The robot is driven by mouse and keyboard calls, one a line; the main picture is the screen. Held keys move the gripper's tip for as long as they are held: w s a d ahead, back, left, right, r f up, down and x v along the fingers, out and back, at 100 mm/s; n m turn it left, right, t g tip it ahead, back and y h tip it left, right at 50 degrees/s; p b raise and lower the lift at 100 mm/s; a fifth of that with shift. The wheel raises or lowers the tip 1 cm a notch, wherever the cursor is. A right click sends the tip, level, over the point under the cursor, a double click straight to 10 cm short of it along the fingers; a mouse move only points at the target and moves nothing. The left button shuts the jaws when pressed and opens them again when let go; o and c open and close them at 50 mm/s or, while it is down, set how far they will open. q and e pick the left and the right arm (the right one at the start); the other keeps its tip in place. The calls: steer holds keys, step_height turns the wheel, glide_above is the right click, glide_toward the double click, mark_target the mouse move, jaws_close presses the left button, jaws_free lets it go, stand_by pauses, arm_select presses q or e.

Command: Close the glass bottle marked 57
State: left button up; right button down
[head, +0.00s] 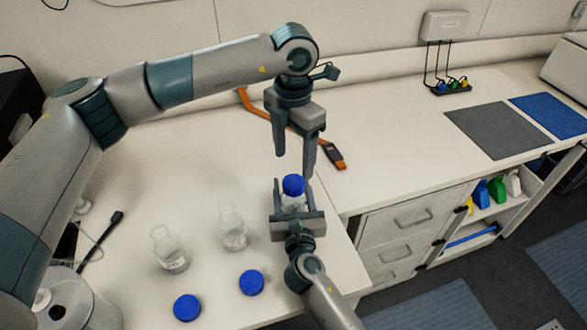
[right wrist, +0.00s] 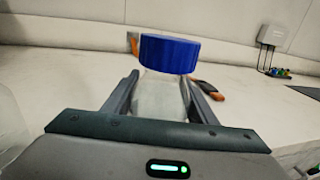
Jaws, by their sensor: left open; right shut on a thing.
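A clear glass bottle (head: 293,203) stands between the fingers of my right gripper (right wrist: 163,98), which is shut on it. A blue cap (head: 293,185) sits over its mouth; it also shows in the right wrist view (right wrist: 169,54), looking slightly tilted. I cannot tell whether it is screwed tight. My left gripper (head: 295,160) is open and empty, pointing down just above the cap. Two more glass bottles, one at the left (head: 170,255) and one nearer the middle (head: 232,232), stand without caps. No marking is readable, so I cannot confirm which is 57.
Two loose blue caps lie on the white bench, one at the front left (head: 187,307) and one right of it (head: 251,282). An orange and black tool (head: 335,155) lies behind the grippers. A grey mat (head: 497,132) and a blue mat (head: 550,115) lie at the right.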

arm_select(q)
step_height(320, 180, up, 5)
steer(key=shift+f, duration=0.15)
arm_select(e)
steer(key=c, duration=0.7)
jaws_free()
steer(key=shift+o, duration=0.2)
steer(key=shift+s, duration=0.1)
arm_select(q)
step_height(320, 180, down, 4)
steer(key=b, duration=0.3)
steer(key=shift+b, duration=0.3)
arm_select(e)
steer(key=s, duration=0.5)
steer(key=s+d, duration=0.1)
steer(key=s, duration=0.5)
steer(key=s+d, duration=0.1)
steer(key=s, duration=0.4)
steer(key=shift+s+f, duration=0.1)
steer(key=shift+s, duration=0.45)
